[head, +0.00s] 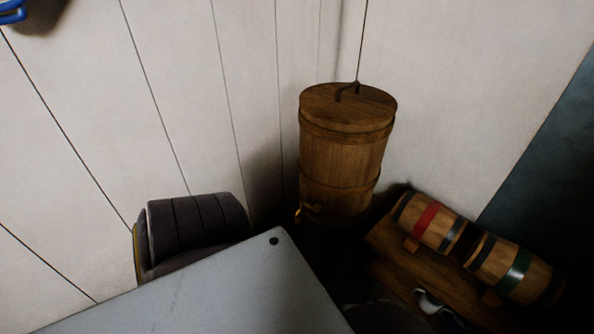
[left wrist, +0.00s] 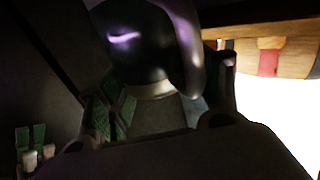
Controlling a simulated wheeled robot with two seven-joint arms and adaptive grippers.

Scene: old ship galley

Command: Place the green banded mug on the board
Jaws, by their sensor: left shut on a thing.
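In the left wrist view my left gripper (left wrist: 160,115) is shut on a dark, glossy, rounded mug (left wrist: 140,55) with a thick curved handle. The view is dim, and no green band can be made out on the mug. In the head view a small pale, shiny curved piece (head: 434,303) shows at the lower right, in front of the keg rack; I cannot tell what it belongs to. The board cannot be made out in either view. My right gripper is not in view.
A tall lidded wooden barrel (head: 341,155) with a spigot stands in the corner. Right of it, a red-banded keg (head: 428,222) and a green-banded keg (head: 512,268) lie on a wooden rack (head: 385,243). The red-banded keg also shows in the left wrist view (left wrist: 268,62).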

